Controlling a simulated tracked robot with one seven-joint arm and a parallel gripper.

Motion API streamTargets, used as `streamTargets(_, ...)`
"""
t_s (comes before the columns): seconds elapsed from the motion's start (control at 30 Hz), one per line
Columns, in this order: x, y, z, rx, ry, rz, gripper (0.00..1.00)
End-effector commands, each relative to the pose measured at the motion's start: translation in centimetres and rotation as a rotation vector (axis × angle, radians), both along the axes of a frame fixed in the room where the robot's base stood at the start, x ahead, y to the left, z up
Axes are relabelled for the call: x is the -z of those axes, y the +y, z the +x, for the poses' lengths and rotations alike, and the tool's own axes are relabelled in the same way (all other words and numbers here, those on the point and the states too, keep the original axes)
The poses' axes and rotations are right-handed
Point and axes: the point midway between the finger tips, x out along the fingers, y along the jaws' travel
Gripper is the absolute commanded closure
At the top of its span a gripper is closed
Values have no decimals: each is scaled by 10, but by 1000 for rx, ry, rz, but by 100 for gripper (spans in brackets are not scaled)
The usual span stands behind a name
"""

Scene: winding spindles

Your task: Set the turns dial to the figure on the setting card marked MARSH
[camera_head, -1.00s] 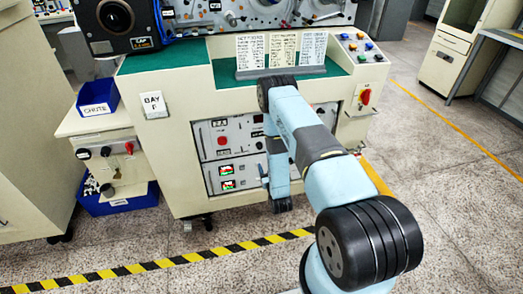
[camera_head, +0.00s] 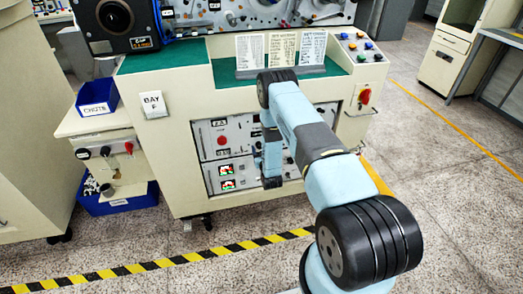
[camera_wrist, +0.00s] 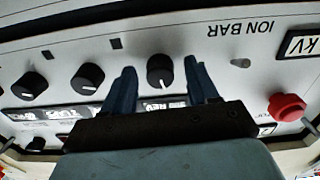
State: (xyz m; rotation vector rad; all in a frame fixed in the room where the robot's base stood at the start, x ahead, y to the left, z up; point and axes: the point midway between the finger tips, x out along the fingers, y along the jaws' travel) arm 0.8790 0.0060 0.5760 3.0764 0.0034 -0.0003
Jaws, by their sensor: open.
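In the wrist view the panel appears upside down. My gripper (camera_wrist: 160,72) is open, with one finger on each side of a black knob (camera_wrist: 160,70) with a white pointer line. Contact cannot be told. Two more black knobs, a middle one (camera_wrist: 88,78) and a left one (camera_wrist: 30,85), sit to its left. Their labels are partly hidden or unreadable, so I cannot tell which is the turns dial. In the head view three setting cards, left (camera_head: 250,51), middle (camera_head: 282,49) and right (camera_head: 313,47), stand in a holder; their print is too small to read.
In the head view a red rotary switch (camera_head: 364,97) is right of the panel. A blue CHUTE bin (camera_head: 97,98) stands at left.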

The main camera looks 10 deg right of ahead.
Motion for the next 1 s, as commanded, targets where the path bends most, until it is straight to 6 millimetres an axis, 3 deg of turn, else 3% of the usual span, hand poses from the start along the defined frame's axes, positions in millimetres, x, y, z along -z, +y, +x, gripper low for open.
streamTargets(0.17,0,0,0,0,0,0,41)
streamTargets(0.77,0,-1,0,1,1,0,97)
streamTargets(1.0,0,-5,0,5,1,21,97)
